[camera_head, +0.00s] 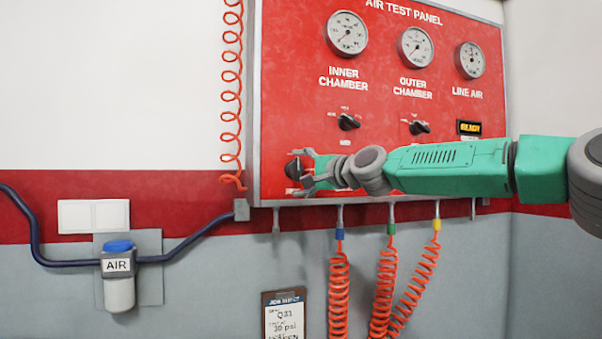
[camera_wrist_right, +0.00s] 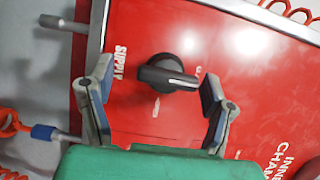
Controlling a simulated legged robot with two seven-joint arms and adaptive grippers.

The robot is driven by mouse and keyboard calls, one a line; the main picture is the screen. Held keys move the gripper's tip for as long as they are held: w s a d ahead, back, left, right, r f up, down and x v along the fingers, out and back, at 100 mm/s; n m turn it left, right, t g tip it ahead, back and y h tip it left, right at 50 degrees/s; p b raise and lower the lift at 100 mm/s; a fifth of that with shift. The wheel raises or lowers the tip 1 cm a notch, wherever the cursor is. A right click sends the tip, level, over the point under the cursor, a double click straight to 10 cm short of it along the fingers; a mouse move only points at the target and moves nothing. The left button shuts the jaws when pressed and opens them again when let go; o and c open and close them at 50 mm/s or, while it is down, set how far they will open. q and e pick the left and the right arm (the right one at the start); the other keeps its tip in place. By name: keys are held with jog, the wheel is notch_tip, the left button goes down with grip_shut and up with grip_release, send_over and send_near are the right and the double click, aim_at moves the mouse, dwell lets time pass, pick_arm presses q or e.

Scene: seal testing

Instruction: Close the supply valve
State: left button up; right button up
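The supply valve is a black knob with a pale pointer line on the red air test panel (camera_head: 290,60). In the head view the supply knob (camera_head: 293,169) is at the panel's lower left, partly covered by my right gripper (camera_head: 298,168). In the right wrist view the knob (camera_wrist_right: 168,73) lies between the two spread fingers of my right gripper (camera_wrist_right: 152,90), beside the word SUPPLY. The gripper is open, with a gap between each finger and the knob. My left gripper is in neither view.
The inner chamber knob (camera_head: 348,122) and outer chamber knob (camera_head: 419,127) sit above my right arm. Orange coiled hoses (camera_head: 339,290) hang below the panel, and another coil (camera_head: 232,90) runs along its left edge. A clipboard (camera_head: 284,315) is below.

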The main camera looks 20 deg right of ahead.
jog(key=shift+r, duration=0.2)
jog(key=shift+s+d+r, duration=0.1)
jog(key=shift+s+d, duration=0.15)
jog(key=shift+s, duration=0.15)
jog(key=v, duration=1.1)
jog(key=shift+f, duration=0.25)
